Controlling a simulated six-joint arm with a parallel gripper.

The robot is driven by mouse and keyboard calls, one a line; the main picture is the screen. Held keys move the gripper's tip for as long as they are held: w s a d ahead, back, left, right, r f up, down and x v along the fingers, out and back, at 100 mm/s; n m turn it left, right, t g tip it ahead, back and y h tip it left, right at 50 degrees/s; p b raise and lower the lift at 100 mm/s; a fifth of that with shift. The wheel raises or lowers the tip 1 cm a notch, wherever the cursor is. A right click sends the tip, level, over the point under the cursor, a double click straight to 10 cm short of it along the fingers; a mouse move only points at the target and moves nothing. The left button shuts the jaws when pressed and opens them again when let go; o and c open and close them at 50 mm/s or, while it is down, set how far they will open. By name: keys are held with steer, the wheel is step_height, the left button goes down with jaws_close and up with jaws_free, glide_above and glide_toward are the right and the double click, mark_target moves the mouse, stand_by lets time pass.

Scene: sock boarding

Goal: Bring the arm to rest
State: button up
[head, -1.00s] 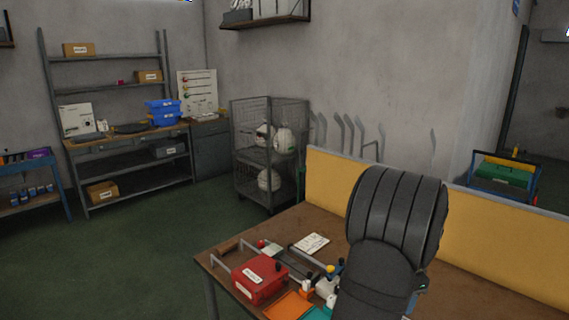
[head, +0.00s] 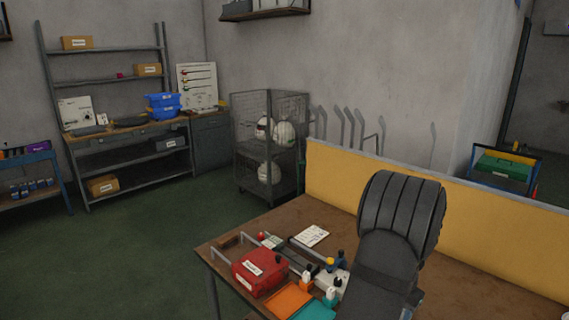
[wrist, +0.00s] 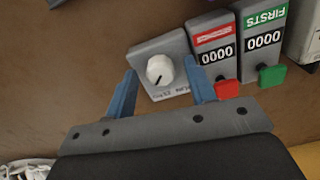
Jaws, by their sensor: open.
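My gripper (wrist: 160,90) shows in the wrist view with its two blue fingers spread apart and nothing held between them. Beyond the fingertips is a grey box with a white round knob (wrist: 160,70). It cannot be told how far the fingertips are from the box. In the head view my dark arm stands over the right part of the brown workbench (head: 480,285), and the gripper itself is hidden there.
Beside the knob box are a red-labelled counter (wrist: 215,45) and a green-labelled counter (wrist: 262,35). On the bench are a red box (head: 260,270), an orange tray (head: 288,300), a teal tray (head: 315,310) and small bottles. A yellow panel (head: 335,185) borders the bench's back.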

steer(key=n, duration=1.1)
steer(key=shift+d+n, duration=0.1)
steer(key=shift+n, duration=0.3)
steer(key=shift+o, duration=0.4)
steer(key=o, duration=1)
steer(key=r+m, duration=0.1)
steer(key=r, duration=0.1)
steer(key=r+m, duration=0.1)
steer(key=r, duration=0.2)
steer(key=w+r+m, duration=0.1)
steer(key=r+m, duration=0.1)
steer(key=shift+d+r, duration=0.25)
steer(key=shift+r, duration=0.05)
step_height(320, 180, up, 11)
steer(key=m, duration=0.6)
steer(key=f, duration=1)
steer(key=shift+s+a, duration=0.3)
